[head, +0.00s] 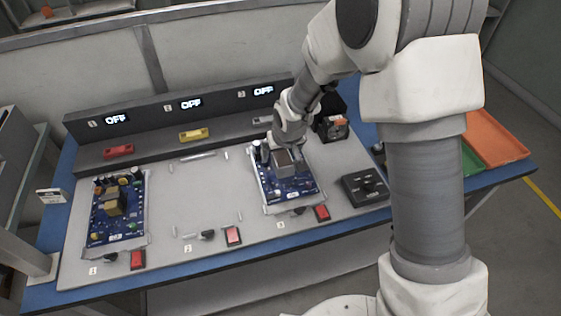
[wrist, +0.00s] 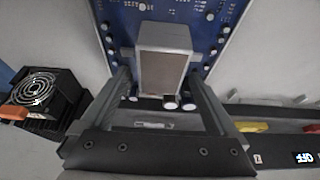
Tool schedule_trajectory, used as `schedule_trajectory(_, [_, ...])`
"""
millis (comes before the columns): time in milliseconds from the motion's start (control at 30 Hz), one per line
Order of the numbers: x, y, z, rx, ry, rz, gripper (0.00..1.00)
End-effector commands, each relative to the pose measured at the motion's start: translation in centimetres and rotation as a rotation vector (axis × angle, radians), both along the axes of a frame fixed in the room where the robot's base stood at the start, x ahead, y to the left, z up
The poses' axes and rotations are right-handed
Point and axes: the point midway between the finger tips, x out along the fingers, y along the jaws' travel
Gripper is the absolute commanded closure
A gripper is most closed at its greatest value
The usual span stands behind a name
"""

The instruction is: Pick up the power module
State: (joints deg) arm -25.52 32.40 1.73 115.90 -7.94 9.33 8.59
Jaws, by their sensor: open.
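A grey box-shaped block with a brownish face, which I take for the power module, sits on the right-hand blue circuit board (head: 299,187). The block (head: 285,170) also shows in the wrist view (wrist: 163,66), upright among small round capacitors. My gripper (wrist: 160,80) is open and empty, its fingers seen on the left and right of the block with a gap on each side. I cannot tell whether the fingertips reach down beside it. In the head view my gripper (head: 287,146) is at the board's far end, its fingers mostly hidden by the wrist.
A second blue board (head: 118,213) with yellow parts lies at left. Red (head: 118,151) and yellow (head: 193,134) parts lie on the rear ledge below displays reading OFF. A black fan unit (wrist: 45,95) stands beside the right board. A black knob box (head: 365,188) is at right. The panel's middle is mostly clear.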

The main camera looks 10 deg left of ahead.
Motion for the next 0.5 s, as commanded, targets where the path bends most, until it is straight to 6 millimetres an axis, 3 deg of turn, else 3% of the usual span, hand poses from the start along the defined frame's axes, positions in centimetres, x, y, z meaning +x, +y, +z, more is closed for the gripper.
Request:
schedule_trajectory(133, [0.01, -0.01, 0.06, 0.000, -0.001, 0.000, 0.05])
schedule_trajectory(500, [-0.01, -0.03, 0.07, 0.000, 0.000, 0.000, 0.72])
